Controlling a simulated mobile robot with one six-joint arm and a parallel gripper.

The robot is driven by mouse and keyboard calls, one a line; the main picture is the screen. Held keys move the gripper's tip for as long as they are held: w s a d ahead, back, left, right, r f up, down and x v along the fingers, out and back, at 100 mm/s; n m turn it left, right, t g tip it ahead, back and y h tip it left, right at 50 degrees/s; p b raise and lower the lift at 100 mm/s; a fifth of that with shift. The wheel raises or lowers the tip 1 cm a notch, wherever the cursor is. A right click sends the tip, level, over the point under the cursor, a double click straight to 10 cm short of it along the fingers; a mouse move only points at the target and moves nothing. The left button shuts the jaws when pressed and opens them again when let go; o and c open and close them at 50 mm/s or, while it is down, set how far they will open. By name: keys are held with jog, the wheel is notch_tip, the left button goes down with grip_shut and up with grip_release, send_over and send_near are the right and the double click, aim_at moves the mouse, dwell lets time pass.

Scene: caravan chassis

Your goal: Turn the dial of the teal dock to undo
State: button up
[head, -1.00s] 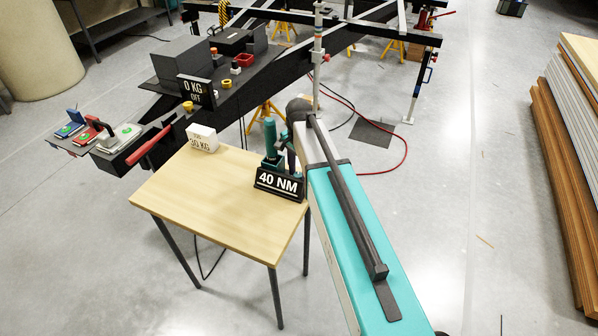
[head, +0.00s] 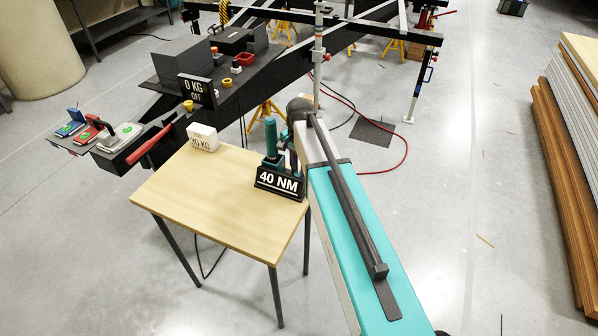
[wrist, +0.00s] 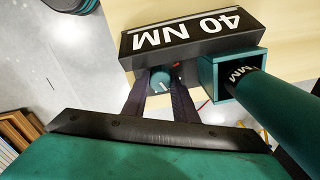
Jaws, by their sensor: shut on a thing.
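The teal dock (wrist: 205,72) stands at the table's right corner; it also shows in the head view (head: 268,163). A teal-handled tool (wrist: 268,105) stands in its square socket, its handle (head: 270,134) upright in the head view. A black sign (wrist: 196,34) on the dock reads "40 NM", also legible in the head view (head: 279,182). The small round teal dial (wrist: 160,81), with a pale mark, sits beside the socket below the sign. My gripper (wrist: 159,88) is shut on the dial, one dark finger on each side. In the head view my arm partly hides this spot.
The wooden table (head: 215,215) is mostly bare, with a white block (head: 203,137) at its back. The dark chassis (head: 245,90) lies behind, carrying a "0 KG OFF" sign (head: 196,90). A red hose (head: 395,150) lies on the floor. Stacked boards (head: 565,160) stand at right.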

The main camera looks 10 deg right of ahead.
jog(key=n, duration=0.6)
jog(key=shift+w, duration=0.1)
jog(key=n, duration=0.6)
jog(key=shift+a+n, duration=0.1)
jog(key=shift+n, duration=0.2)
dwell(0.3)
jog(key=o, duration=1)
jog(key=shift+o, duration=0.2)
